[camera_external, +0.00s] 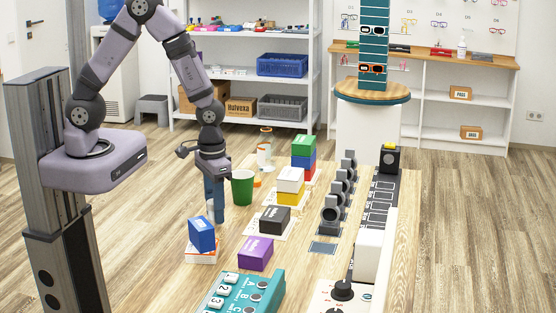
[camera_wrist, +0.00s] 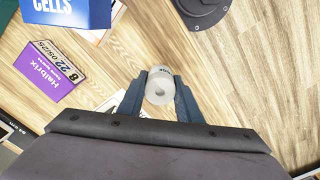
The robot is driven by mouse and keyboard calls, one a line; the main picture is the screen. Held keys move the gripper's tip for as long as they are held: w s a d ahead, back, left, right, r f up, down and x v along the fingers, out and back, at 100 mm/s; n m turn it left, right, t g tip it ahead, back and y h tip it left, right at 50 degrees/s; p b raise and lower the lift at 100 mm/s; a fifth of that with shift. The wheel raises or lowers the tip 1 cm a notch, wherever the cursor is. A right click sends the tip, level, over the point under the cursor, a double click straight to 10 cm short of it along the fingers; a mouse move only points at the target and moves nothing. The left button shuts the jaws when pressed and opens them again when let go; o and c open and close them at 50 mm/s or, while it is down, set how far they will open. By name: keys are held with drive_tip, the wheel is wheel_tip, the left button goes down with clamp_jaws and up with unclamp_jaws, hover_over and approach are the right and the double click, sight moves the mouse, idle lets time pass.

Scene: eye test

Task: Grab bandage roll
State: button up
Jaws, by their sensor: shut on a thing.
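The bandage roll (camera_wrist: 159,90) is a small white cylinder with a hole in its end, seen end-on in the wrist view. My gripper (camera_wrist: 160,86) is shut on it, with one blue finger on each side. In the external view my gripper (camera_external: 214,214) points down at the left part of the table, and a small pale part of the roll (camera_external: 210,210) shows between the fingers. The fingers hide most of it there. I cannot tell whether the roll touches the table.
A purple box (camera_external: 255,254), a black box (camera_external: 274,220) and a teal keypad (camera_external: 240,293) are also on the table (camera_external: 400,190).

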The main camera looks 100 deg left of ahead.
wheel_tip(320, 180, up, 9)
drive_tip(key=shift+w+f, duration=0.1)
drive_tip(key=shift+f, duration=0.05)
